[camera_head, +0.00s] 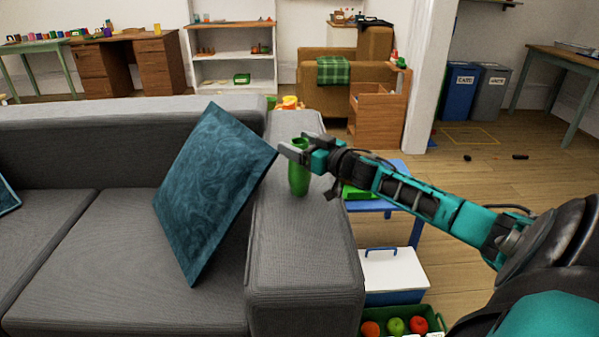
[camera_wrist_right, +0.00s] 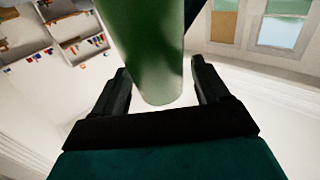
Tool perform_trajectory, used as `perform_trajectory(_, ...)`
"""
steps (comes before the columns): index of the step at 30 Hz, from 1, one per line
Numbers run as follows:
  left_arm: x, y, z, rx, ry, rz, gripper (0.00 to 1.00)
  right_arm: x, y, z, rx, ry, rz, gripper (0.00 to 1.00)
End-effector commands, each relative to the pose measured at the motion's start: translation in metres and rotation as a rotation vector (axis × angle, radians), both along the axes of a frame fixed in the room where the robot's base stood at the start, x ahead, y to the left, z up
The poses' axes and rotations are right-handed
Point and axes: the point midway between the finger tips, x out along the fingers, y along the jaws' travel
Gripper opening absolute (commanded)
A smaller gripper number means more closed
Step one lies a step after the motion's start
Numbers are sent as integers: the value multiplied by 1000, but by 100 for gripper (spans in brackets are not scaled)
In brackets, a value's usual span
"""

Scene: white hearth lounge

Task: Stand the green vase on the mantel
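The green vase (camera_head: 299,180) stands upright at the arm of the grey sofa in the head view; I cannot tell whether its base touches the sofa arm. My right gripper (camera_head: 294,152) is at the vase's upper part. In the right wrist view the vase (camera_wrist_right: 158,60) lies between the two spread fingers of the right gripper (camera_wrist_right: 160,72). A narrow gap shows between the vase and the right-hand finger, and the left-hand finger is very close to it. My left gripper is in neither view. No mantel is clearly visible.
A teal cushion (camera_head: 213,190) leans beside the sofa arm (camera_head: 300,262). A blue table (camera_head: 400,172), a white-lidded cooler (camera_head: 394,270) and a green fruit crate (camera_head: 440,326) stand to its right. Open wooden floor (camera_head: 480,230) lies beyond.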

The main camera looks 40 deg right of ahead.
Motion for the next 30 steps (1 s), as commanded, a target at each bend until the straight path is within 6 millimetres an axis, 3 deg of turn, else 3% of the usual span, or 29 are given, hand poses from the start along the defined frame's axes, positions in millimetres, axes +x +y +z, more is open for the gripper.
perform_trajectory(2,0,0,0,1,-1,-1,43,0,0,0,0,0,0,66)
perform_trajectory(22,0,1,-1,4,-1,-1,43,0,0,0,0,0,0,2)
perform_trajectory(30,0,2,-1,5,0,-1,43,0,0,1,0,-3,1,0)
